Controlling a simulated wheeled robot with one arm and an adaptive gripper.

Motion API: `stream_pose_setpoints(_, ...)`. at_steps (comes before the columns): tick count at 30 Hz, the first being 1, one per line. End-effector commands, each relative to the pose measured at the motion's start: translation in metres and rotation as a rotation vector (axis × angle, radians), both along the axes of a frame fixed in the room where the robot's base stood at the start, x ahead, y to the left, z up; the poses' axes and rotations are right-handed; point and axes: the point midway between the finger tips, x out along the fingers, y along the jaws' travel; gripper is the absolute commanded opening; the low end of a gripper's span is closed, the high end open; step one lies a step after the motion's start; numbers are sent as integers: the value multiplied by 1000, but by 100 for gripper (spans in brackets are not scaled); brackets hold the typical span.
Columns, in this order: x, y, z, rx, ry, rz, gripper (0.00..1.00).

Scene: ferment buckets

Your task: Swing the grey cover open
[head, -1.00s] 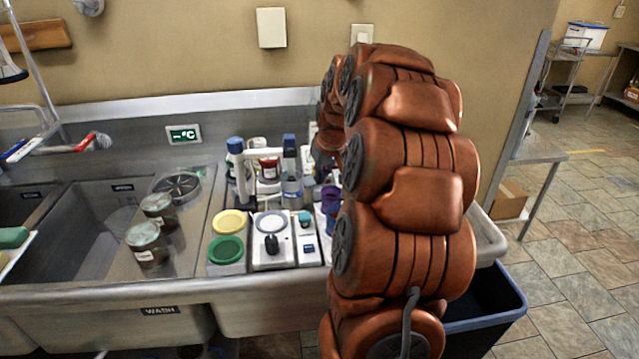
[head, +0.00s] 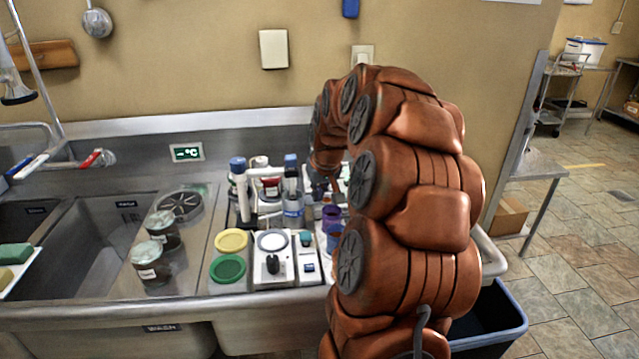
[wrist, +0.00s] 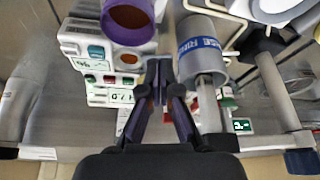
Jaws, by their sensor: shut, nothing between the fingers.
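I cannot surely pick out the grey cover. A grey cylinder (wrist: 202,45) with a blue label band reading "RINSE" stands right of my gripper in the wrist view. My gripper (wrist: 160,68) is shut and empty, its fingertips between this cylinder and a purple-rimmed cup (wrist: 130,17). A white instrument (wrist: 97,52) with a teal button lies left of the fingertips. In the head view my wrist reaches down behind the purple cup (head: 331,215), and my arm hides the fingertips and what lies behind. I cannot tell whether the fingers touch anything.
A yellow lid (head: 231,241), a green lid (head: 227,269) and two jars (head: 150,263) are left. The sink basin (head: 90,250) is further left. A blue bin (head: 495,325) stands right.

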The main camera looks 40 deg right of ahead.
Motion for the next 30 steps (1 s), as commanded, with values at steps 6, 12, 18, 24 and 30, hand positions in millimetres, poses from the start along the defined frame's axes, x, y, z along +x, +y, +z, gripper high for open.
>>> stream_pose_setpoints(6, 11, -5, -28, 0, 1, -1, 0)
stream_pose_setpoints(12, 16, -8, -44, -1, 0, -1, 0)
stream_pose_setpoints(18, 17, -8, -48, -1, -1, -1, 0)
stream_pose_setpoints(24, 18, -8, -48, -1, -2, -1, 0)
stream_pose_setpoints(30, 27, 3, -49, -3, -1, -12, 0)
